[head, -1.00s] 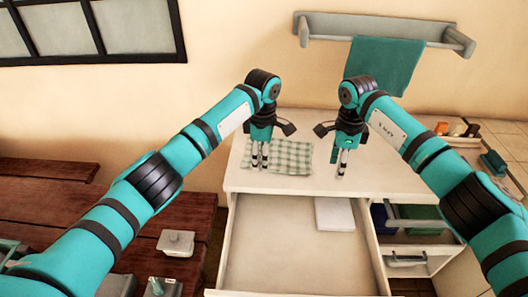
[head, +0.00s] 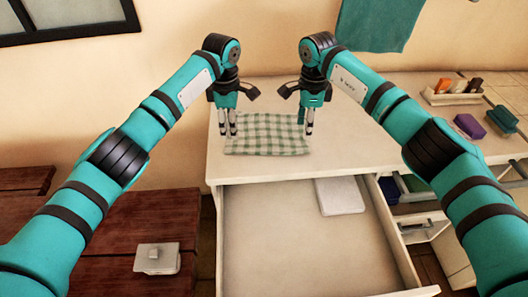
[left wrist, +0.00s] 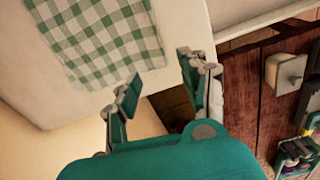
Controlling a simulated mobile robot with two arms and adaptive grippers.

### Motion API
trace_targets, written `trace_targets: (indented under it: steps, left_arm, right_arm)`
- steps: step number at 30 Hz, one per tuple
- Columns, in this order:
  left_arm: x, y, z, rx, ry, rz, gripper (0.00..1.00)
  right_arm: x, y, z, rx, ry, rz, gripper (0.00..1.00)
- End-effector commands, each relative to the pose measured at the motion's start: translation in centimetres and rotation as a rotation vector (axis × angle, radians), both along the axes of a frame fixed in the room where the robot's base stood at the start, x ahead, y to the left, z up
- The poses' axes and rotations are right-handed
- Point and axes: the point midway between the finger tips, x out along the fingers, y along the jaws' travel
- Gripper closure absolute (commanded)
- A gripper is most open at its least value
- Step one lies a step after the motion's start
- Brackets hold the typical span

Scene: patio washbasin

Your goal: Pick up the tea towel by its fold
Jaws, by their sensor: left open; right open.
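The tea towel (head: 268,137), green-and-white checked, lies flat on the white countertop above the open drawer. It also shows in the left wrist view (left wrist: 95,40). My left gripper (head: 231,134) is open and points down at the towel's left edge. In the left wrist view its fingers (left wrist: 158,72) are apart with nothing between them, beside the towel's edge. My right gripper (head: 308,131) is open, pointing down at the towel's right edge. I cannot tell from these views whether the fingertips touch the towel. The fold is not clear.
An open drawer (head: 270,230) below the counter holds a flat white item (head: 340,195). A teal towel (head: 380,22) hangs on the wall. A brown wooden bench (head: 130,225) is at the left.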

Motion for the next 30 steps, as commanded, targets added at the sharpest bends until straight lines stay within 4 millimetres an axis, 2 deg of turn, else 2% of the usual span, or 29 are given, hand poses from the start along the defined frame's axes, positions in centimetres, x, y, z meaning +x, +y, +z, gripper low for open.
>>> trace_targets:
  steps: [16,21,30]
  left_arm:
    - [0.0,0.1,-7.2,0.001,0.003,0.001,0.56]
    - [0.0,0.0,-8.0,0.000,0.001,0.001,0.56]
    - [0.0,0.0,-8.1,0.000,0.001,0.000,0.56]
  right_arm:
    - [0.0,0.1,-7.1,0.001,0.001,-0.001,0.56]
    - [0.0,0.1,-8.0,0.000,0.001,0.001,0.56]
    - [0.0,0.0,-8.1,0.000,0.000,0.001,0.56]
